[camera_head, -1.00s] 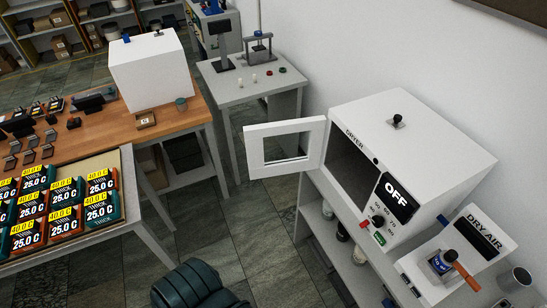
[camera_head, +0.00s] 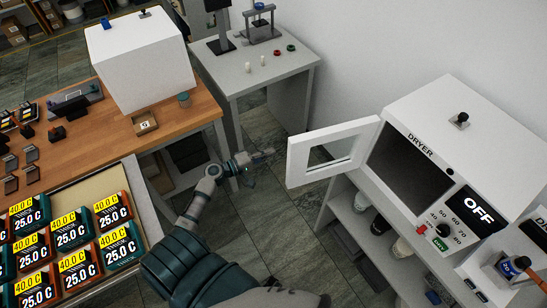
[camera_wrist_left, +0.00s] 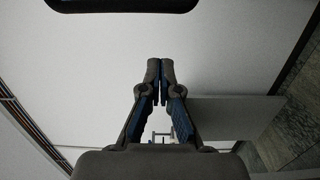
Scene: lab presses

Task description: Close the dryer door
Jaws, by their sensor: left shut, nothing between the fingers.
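The dryer (camera_head: 475,140) is a white box on a shelf unit at the right of the head view, with a dark empty-looking chamber and a panel reading OFF. Its white door (camera_head: 365,143), with a window, stands open and swung out to the left. My left gripper (camera_head: 268,153) is shut and empty, in the air left of the door and apart from it. In the left wrist view the closed fingertips (camera_wrist_left: 160,64) point at a pale surface, with nothing between them. My right gripper is not in view.
A wooden bench (camera_head: 205,101) with a white box (camera_head: 140,60) and a grey table (camera_head: 290,66) stand to the left and behind. A board of temperature displays (camera_head: 130,180) is at the lower left. Shelves (camera_head: 345,205) with jars sit under the dryer. Floor shows between.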

